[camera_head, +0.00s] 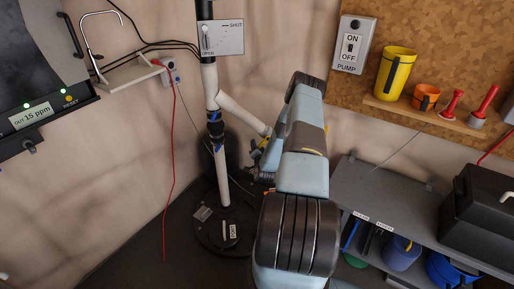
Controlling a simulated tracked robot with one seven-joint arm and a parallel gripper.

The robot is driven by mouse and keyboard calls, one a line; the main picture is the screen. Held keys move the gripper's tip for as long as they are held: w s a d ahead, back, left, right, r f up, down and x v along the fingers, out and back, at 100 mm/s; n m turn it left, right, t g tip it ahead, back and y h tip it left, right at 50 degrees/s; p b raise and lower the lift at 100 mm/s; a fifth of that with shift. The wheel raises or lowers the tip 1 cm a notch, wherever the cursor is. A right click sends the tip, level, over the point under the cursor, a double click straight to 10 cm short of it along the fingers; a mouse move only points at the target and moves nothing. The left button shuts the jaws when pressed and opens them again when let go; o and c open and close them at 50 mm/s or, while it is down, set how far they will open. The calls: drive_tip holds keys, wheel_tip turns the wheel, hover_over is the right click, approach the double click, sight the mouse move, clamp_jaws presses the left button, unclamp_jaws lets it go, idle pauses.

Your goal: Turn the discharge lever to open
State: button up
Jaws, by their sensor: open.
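A grey plate (232,37) marked SHUT at its right and OPEN at its lower left is fixed at the upper middle, on a vertical pipe. A small pale upright piece (205,38) at the plate's left edge looks like the discharge lever; it is too small to tell its setting surely. The white discharge pipe (209,78) runs down below the plate, with a side branch to the right. My arm rises in the middle, right of the pipe.
A PUMP switch box (352,45) hangs at the upper right beside a wooden shelf (436,119) with yellow and orange cups and red-handled tools. A grey bench (395,215) and black case (482,215) stand at the right. A round black lid (226,228) surrounds the pipe's foot.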

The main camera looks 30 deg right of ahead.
drive_tip(key=shift+c, duration=0.3)
clamp_jaws()
idle(0.3)
